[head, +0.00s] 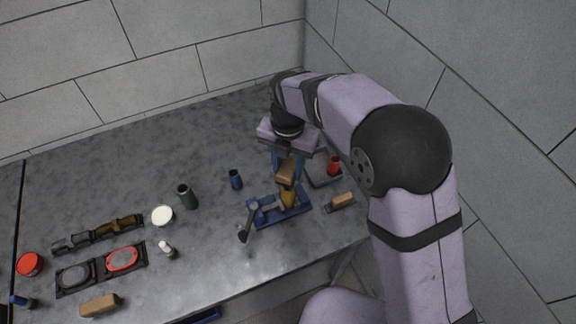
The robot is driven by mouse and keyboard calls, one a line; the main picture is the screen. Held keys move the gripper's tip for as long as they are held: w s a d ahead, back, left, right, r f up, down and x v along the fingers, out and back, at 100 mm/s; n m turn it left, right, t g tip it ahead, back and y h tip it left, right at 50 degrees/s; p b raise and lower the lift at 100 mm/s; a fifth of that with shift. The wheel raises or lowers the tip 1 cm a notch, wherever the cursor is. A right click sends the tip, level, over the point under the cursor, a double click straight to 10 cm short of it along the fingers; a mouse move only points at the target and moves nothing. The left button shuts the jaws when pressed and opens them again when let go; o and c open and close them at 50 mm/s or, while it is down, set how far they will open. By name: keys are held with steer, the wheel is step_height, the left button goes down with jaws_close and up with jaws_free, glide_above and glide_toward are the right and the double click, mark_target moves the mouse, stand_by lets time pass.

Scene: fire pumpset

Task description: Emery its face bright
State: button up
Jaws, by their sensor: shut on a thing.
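My gripper (288,162) points down over the bench on the right side of the head view. Its blue fingers are shut on a tan block (286,174). The block is just above or against a yellow brass-coloured part (289,198) in a blue vise (267,217). I cannot tell whether block and part touch. The vise has a dark handle (244,233) at its front left. The part's upper face is hidden by the block.
A tan-topped brush or block (343,200) lies right of the vise, with a red container (334,165) behind it. Blue (235,180) and green (187,196) cans stand left. Black trays (76,276) hold ring-like parts. Walls close the back and right.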

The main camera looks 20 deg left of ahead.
mark_target(285, 185)
steer(key=shift+f+b, duration=1.55)
steer(key=shift+f, duration=0.55)
steer(key=shift+f, duration=0.3)
steer(key=shift+s, duration=0.2)
stand_by(1.0)
steer(key=shift+s+d, duration=0.1)
steer(key=shift+s, duration=1.2)
steer(key=shift+w, duration=0.15)
stand_by(1.1)
steer(key=shift+w, duration=0.15)
steer(key=shift+w+p, duration=1.05)
steer(key=shift+w, duration=1.5)
